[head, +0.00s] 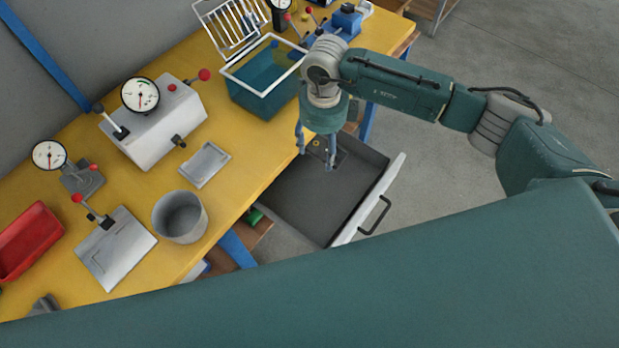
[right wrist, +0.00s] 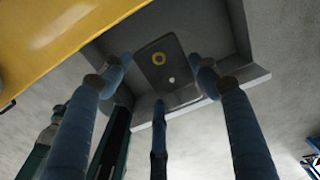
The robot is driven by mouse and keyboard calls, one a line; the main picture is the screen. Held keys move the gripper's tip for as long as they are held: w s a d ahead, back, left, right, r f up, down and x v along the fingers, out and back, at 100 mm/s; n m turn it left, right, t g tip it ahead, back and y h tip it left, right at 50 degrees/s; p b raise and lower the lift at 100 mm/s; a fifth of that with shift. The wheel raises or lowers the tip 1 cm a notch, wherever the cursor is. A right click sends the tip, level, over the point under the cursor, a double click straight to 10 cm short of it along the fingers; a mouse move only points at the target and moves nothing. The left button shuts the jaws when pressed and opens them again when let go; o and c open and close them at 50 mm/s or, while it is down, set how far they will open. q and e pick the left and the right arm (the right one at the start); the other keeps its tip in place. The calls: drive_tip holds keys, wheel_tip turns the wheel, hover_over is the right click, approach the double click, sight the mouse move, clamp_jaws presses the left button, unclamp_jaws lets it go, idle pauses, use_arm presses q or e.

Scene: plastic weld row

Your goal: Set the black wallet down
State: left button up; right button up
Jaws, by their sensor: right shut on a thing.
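The black wallet (head: 318,149) is a dark, flat rectangle with a yellow ring and a small light dot on its face. In the head view it shows at the back of the open grey drawer (head: 300,206), partly behind my fingers. My right gripper (head: 315,160) points down over the drawer and is shut on the wallet. In the right wrist view the wallet (right wrist: 168,72) lies between the blue fingers, with drawer walls around it. I cannot tell whether it touches the drawer floor. My left gripper is not in view.
The drawer front with its dark handle (head: 375,215) is pulled out from the yellow bench (head: 215,236). A teal bin (head: 262,92) stands at the bench edge beside my right wrist. A grey cup (head: 180,217) and small tray (head: 205,164) stand further left. The drawer's front part is empty.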

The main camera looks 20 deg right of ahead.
drive_tip(key=b, duration=0.9)
hover_over(318, 190)
wheel_tip(318, 190, down, 15)
drive_tip(key=shift+r, duration=0.2)
drive_tip(key=shift+f+b, duration=0.5)
drive_tip(key=shift+f, duration=0.3)
wheel_tip(318, 190, down, 4)
drive_tip(key=shift+r+b, duration=0.2)
drive_tip(key=shift+b, duration=1.05)
drive_tip(key=shift+s+f, duration=0.1)
drive_tip(key=shift+f, duration=0.1)
drive_tip(key=o, duration=1.1)
drive_tip(key=shift+o, duration=0.2)
drive_tip(key=shift+r, duration=0.1)
